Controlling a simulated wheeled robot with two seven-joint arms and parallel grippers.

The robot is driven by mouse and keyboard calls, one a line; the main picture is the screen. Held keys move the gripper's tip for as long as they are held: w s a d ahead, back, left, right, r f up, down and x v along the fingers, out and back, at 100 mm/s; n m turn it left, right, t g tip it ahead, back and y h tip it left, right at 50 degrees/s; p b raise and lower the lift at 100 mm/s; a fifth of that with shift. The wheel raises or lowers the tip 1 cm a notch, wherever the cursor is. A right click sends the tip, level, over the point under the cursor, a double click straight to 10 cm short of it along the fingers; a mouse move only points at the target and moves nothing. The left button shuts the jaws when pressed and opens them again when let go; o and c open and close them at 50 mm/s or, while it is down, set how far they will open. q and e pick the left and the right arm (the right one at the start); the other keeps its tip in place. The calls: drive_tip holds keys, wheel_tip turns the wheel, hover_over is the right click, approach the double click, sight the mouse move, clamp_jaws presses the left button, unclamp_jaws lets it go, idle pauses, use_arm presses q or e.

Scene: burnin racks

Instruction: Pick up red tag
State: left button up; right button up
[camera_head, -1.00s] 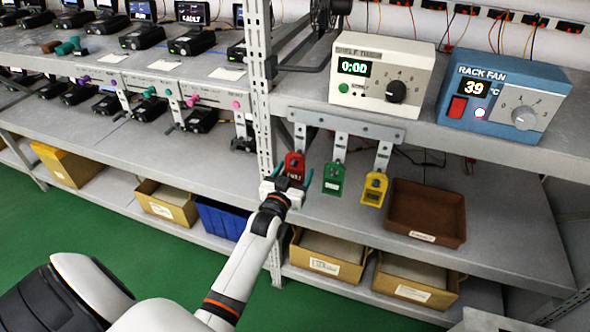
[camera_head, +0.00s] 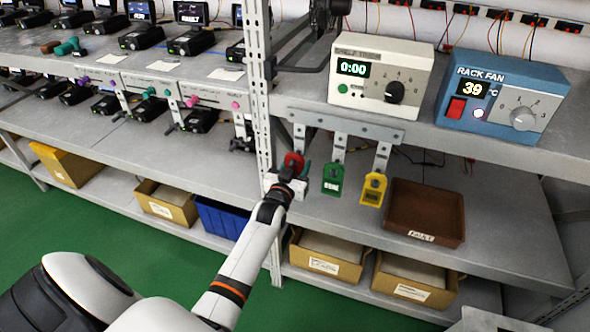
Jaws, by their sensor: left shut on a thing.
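The red tag (camera_head: 293,160) is at the left hook of a grey hook rail (camera_head: 350,128) under the shelf. My left gripper (camera_head: 292,175) is shut on the red tag and hides most of it. I cannot tell whether the tag is still on its hook. A green tag (camera_head: 333,180) hangs on the middle hook and a yellow tag (camera_head: 373,190) on the right hook. My right gripper is not in view.
A brown tray (camera_head: 424,212) labelled FAULT stands right of the yellow tag. A rack post (camera_head: 259,90) rises close left of my gripper. The shelf timer (camera_head: 381,75) and blue rack fan box (camera_head: 503,98) stand above. Cardboard bins (camera_head: 325,255) sit below.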

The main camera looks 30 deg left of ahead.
use_arm(q)
drive_tip(key=r+v, duration=0.2)
drive_tip(key=v, duration=1.6)
drive_tip(key=shift+r+b, duration=0.2)
drive_tip(key=shift+b, duration=0.2)
drive_tip(key=shift+a, duration=0.1)
drive_tip(key=p+v, duration=0.2)
drive_tip(key=v, duration=0.5)
drive_tip(key=shift+s, duration=0.3)
idle(0.4)
